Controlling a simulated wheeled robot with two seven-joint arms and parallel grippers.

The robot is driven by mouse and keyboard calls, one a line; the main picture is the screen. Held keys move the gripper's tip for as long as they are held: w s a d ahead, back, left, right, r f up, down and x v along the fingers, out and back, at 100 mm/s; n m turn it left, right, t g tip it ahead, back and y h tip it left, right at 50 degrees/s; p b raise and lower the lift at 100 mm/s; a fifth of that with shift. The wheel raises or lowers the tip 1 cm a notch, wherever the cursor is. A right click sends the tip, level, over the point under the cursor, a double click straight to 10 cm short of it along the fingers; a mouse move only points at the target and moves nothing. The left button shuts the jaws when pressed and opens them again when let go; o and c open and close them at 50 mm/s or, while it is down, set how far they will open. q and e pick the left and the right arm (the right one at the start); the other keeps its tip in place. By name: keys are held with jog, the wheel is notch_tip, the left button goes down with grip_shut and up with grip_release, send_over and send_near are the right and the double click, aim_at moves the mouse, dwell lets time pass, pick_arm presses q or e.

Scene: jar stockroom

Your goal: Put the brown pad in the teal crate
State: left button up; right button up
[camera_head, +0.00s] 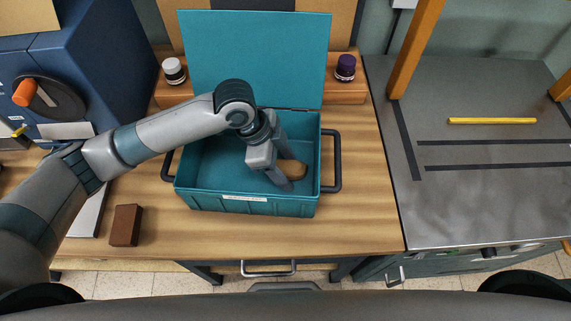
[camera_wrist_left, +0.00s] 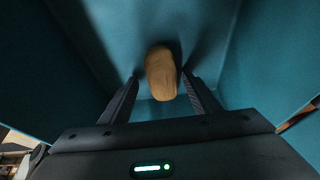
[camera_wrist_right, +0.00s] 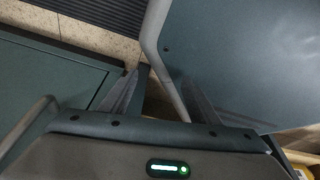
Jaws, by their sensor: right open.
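The teal crate (camera_head: 250,206) stands on the wooden table with its lid (camera_head: 258,55) raised at the back. A light brown rounded piece, seemingly the brown pad (camera_head: 296,169), is inside the crate near its right side. My left gripper (camera_head: 289,174) reaches down into the crate. In the left wrist view the pad (camera_wrist_left: 161,75) shows between the open fingertips, with a gap on each side. The gripper partly hides it in the head view. My right gripper (camera_wrist_right: 165,78) is open and empty, seen only in the right wrist view.
A dark brown block (camera_head: 126,225) lies on the table left of the crate. A white-lidded jar (camera_head: 173,70) and a purple jar (camera_head: 345,66) stand behind on a wooden ledge. A yellow bar (camera_head: 492,121) lies on the grey bench (camera_head: 470,205) at right.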

aim_at(286, 166)
pick_arm(q)
jog(key=shift+v, duration=0.85)
jog(key=v, duration=0.4)
jog(key=shift+w+b, duration=0.1)
jog(key=shift+b, duration=0.3)
jog(key=v, duration=0.5)
jog(key=shift+r, duration=0.1)
jog(key=shift+a+r+b, duration=0.25)
jog(key=shift+r+b, duration=0.05)
jog(key=shift+r, duration=0.35)
pick_arm(e)
jog(key=w+a+r+t, duration=0.1)
jog(key=w+a, duration=0.1)
jog(key=w, duration=0.4)
jog(key=shift+y, duration=0.3)
jog(key=shift+s, duration=0.1)
